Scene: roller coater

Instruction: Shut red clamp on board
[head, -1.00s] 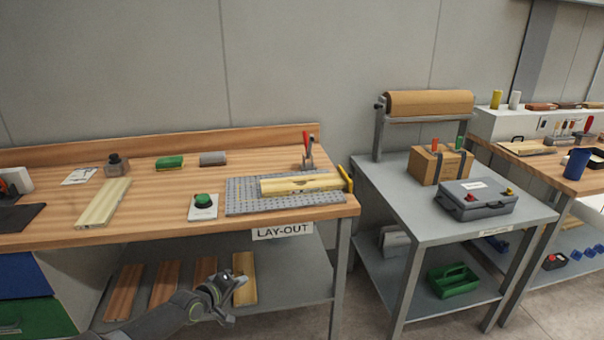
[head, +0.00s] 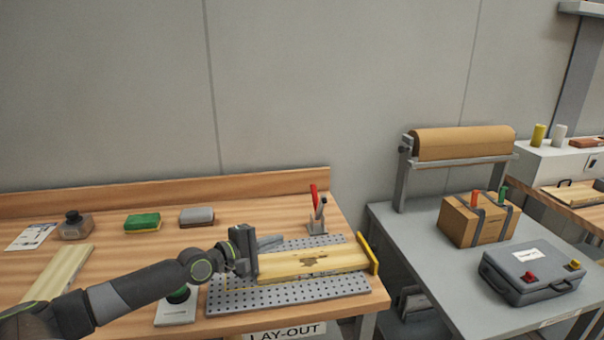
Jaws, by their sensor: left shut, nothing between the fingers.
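The red clamp (head: 316,208) stands at the back edge of the grey perforated plate (head: 290,297), with its red handle pointing up, so it looks open. The pale wooden board (head: 320,261), with a dark patch, lies on the plate. A yellow strip (head: 368,253) stands at its right end. My left gripper (head: 262,247) is shut and empty. It is over the board's left end, left of the clamp and apart from it; whether it touches the board I cannot tell. My left arm hides part of the bench. My right gripper is not in view.
A green-button box (head: 176,308) sits partly behind my left arm. A green sponge block (head: 142,222), a grey block (head: 197,217) and an inkwell-like pot (head: 75,225) stand at the back. A separate grey table (head: 425,235) holds a carton (head: 470,222) and a grey case (head: 530,272).

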